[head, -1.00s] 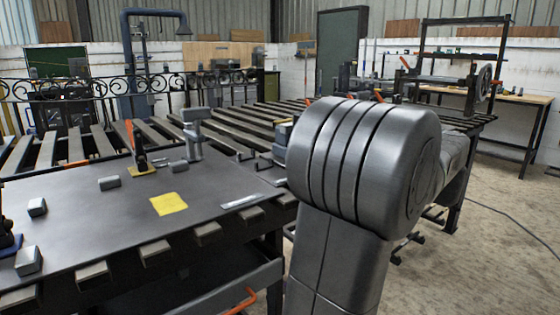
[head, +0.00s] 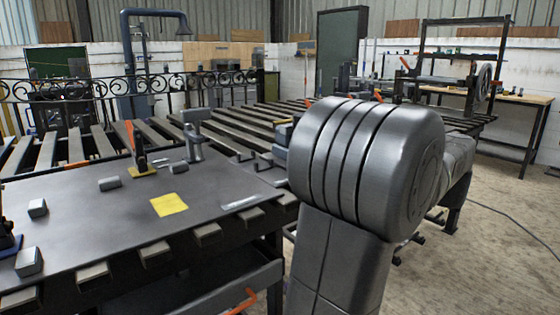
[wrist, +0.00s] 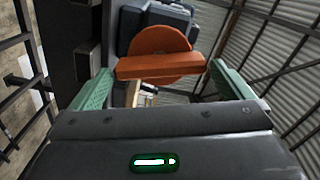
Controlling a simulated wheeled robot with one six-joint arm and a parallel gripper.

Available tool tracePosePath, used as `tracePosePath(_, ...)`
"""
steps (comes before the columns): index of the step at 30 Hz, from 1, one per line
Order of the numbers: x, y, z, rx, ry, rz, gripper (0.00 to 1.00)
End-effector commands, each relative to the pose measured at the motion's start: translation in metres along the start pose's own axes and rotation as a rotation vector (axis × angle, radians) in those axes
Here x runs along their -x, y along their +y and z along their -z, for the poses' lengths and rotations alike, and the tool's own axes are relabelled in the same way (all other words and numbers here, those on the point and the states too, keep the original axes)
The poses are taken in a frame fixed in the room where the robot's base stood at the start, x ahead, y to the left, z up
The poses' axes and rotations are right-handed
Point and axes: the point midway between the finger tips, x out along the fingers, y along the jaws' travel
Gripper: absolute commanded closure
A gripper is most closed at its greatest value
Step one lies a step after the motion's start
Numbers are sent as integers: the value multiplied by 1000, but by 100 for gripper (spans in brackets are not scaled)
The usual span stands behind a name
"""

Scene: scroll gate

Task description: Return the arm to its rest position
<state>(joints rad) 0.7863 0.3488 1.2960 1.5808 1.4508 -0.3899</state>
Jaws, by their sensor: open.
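My gripper (wrist: 160,92) shows in the wrist view with its two green-padded fingers spread wide apart. Nothing is held between them. Beyond the fingers is an orange rounded part (wrist: 158,52) in front of a dark grey block. I cannot tell how far it is from the fingertips. In the head view my arm's large grey joint fills the middle right, and my gripper itself is not visible there.
A dark slatted work table (head: 75,220) on the left bears a yellow square (head: 169,205), small grey blocks (head: 110,184) and an orange-handled clamp (head: 138,150). A wooden-topped bench (head: 515,98) stands at the back right. Open floor (head: 490,255) lies on the right.

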Motion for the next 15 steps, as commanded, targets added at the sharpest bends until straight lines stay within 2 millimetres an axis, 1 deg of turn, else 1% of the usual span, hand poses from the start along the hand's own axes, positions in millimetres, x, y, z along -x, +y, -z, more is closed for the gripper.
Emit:
tracePosePath(1, -11, 2, -1, 1, -4, 1, 0)
tracePosePath(8, -55, 2, -2, 1, -3, 0, 0)
tracePosePath(9, -58, -1, 0, -12, -1, -1, 0)
tracePosePath(10, -56, -4, 2, -37, 1, -2, 0)
tracePosePath(15, -55, -4, 2, -154, 1, -2, 0)
